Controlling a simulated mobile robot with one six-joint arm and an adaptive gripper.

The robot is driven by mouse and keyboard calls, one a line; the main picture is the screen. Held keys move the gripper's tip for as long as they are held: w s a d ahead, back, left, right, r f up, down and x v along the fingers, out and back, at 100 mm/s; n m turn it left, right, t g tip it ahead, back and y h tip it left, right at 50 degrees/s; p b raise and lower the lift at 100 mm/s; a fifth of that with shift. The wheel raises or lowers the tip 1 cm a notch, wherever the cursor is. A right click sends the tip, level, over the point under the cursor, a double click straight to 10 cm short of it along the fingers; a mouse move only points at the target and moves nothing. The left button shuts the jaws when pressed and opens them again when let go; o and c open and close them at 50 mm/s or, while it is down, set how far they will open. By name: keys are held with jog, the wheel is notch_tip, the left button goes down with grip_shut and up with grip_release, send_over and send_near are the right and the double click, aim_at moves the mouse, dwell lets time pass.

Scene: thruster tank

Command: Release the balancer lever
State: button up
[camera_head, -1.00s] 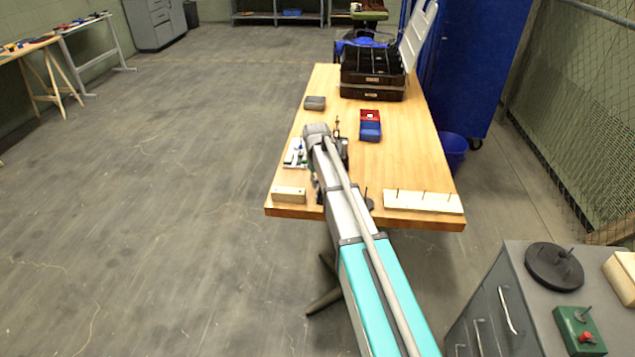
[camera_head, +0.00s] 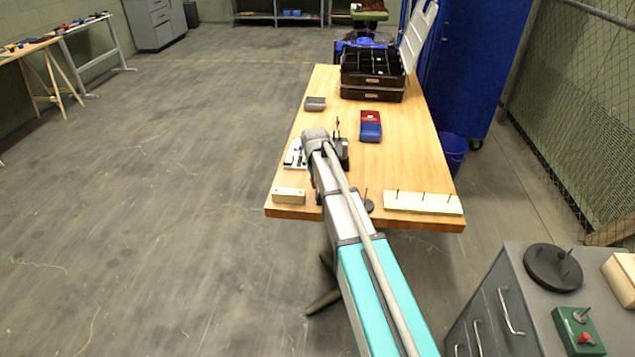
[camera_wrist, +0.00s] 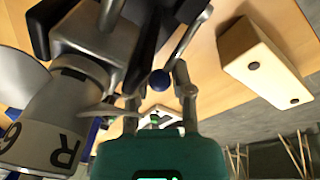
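The balancer (camera_wrist: 75,95) fills the left of the wrist view as a grey metal body with black bars and a round part with letters on it. A blue ball knob (camera_wrist: 160,80), which looks like the end of the balancer lever, shows near the middle. My gripper (camera_wrist: 161,78) has its fingers apart, one on each side of the knob; I see no clear contact. In the head view my arm covers most of the balancer, and a dark part of it (camera_head: 342,150) shows to the right of the arm. My fingers are hidden there.
On the wooden table (camera_head: 420,160) are a wooden block (camera_head: 289,195), a pegged board (camera_head: 423,202), a red bin (camera_head: 370,117), a blue bin (camera_head: 370,132), a grey box (camera_head: 315,103) and a black case (camera_head: 372,78). A grey cabinet (camera_head: 500,310) stands at the lower right.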

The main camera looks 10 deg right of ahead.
jog(key=o, duration=0.3)
jog(key=shift+w, duration=0.1)
jog(key=shift+w+d+f+g, duration=0.1)
jog(key=shift+w+f+g, duration=0.2)
jog(key=shift+g, duration=0.5)
jog(key=r, duration=0.1)
jog(key=p, duration=0.1)
jog(key=r+p, duration=0.1)
jog(key=shift+s+r, duration=0.25)
jog(key=shift+r, duration=0.1)
notch_tip(320, 180, up, 11)
jog(key=p, duration=1.2)
jog(key=s+f+m+b, duration=0.1)
jog(key=s, duration=0.8)
jog(key=s+m+b, duration=0.1)
jog(key=s, duration=0.9)
jog(key=s+f+m+b, duration=0.1)
jog(key=s, duration=0.8)
jog(key=shift+s+f+y, duration=0.3)
jog(key=shift+y, duration=0.1)
jog(key=shift+s, duration=0.25)
